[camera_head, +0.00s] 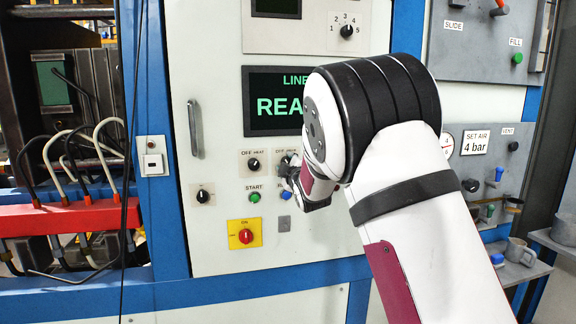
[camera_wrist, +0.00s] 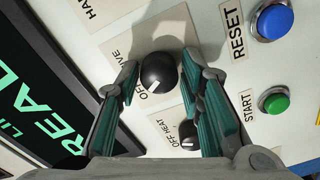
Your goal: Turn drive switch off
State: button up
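The drive switch is a round black knob (camera_wrist: 158,72) with a white mark at its lower edge in the wrist view. Its label is partly covered; the letters "OF" and "IVE" show. My gripper (camera_wrist: 160,65) is open, with its two fingertips on either side of the knob. A narrow gap shows on the right; contact on the left is unclear. In the head view my gripper (camera_head: 292,172) is in front of the panel at the drive switch, hiding most of it. The heat switch (camera_wrist: 188,130) is partly behind the right finger.
A green START button (camera_wrist: 275,101) and a blue RESET button (camera_wrist: 273,21) lie to the right in the wrist view. The dark display (camera_head: 284,101) is above the switches. A red knob on a yellow plate (camera_head: 245,234) is below. A door handle (camera_head: 195,129) sticks out at left.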

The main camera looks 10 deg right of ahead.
jog(key=shift+o, duration=0.4)
jog(key=s, duration=1.2)
jog(key=s+f+m+g, duration=0.3)
jog(key=s+m+g, duration=0.3)
jog(key=s, duration=1.5)
jog(key=s+f+m+g, duration=0.3)
jog(key=s+m+g, duration=0.4)
jog(key=s, duration=1.4)
jog(key=shift+s+d, duration=0.15)
jog(key=shift+s, duration=0.15)
jog(key=shift+w, duration=0.15)
